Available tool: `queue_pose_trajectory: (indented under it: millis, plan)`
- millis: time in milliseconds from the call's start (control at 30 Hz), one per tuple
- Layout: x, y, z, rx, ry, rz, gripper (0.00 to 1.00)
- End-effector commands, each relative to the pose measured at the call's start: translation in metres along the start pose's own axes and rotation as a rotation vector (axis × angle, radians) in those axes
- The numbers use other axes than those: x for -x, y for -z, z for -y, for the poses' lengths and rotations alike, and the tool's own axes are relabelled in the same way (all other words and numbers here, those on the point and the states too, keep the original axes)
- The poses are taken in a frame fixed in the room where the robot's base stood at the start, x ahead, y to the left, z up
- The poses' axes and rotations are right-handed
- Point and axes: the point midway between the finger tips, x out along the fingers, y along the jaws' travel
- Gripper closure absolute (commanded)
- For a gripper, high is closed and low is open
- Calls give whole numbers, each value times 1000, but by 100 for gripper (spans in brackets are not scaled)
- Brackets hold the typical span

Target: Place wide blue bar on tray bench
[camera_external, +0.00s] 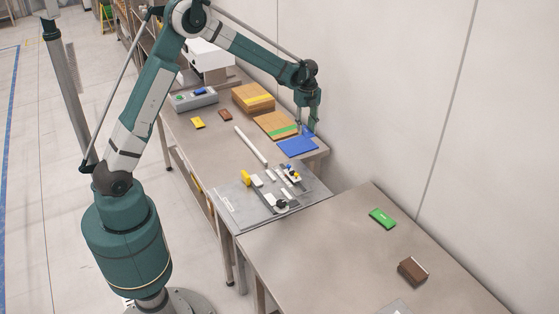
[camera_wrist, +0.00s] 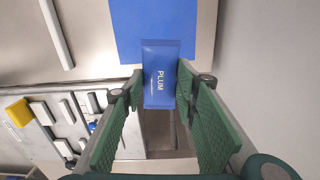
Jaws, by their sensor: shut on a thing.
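My gripper (camera_external: 308,126) is at the far right end of the long bench (camera_external: 207,140), over the blue mat (camera_external: 297,147). In the wrist view my gripper (camera_wrist: 160,88) is shut on a wide blue bar (camera_wrist: 159,62) marked "PLUM", with a green finger on each side. The bar's far end overlaps the blue mat (camera_wrist: 128,22) in that view. In the external view the bar (camera_external: 308,133) shows only as a small blue patch below the fingers. I cannot tell whether it touches the mat.
A white rod (camera_external: 251,146) and a grey board (camera_external: 233,207) with several small parts lie nearer. A grey tray (camera_external: 180,103) is farther back. The nearer table (camera_external: 330,255) holds green and brown blocks. A wall stands right.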

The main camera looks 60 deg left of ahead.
Motion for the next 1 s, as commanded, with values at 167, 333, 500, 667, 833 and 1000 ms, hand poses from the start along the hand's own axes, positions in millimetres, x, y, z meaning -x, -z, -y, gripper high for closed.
queue_pose_trajectory:
  millis: [167,333,500,667,833,1000]
  plan:
    - [-1,-56,-18,13,0,0,82]
    - [-1,-105,-37,20,0,0,82]
    - [-2,-153,-59,28,0,0,82]
    - [-2,-198,-82,36,0,0,82]
    - [-3,-243,-110,44,0,0,82]
    - [-4,-286,-140,52,0,0,82]
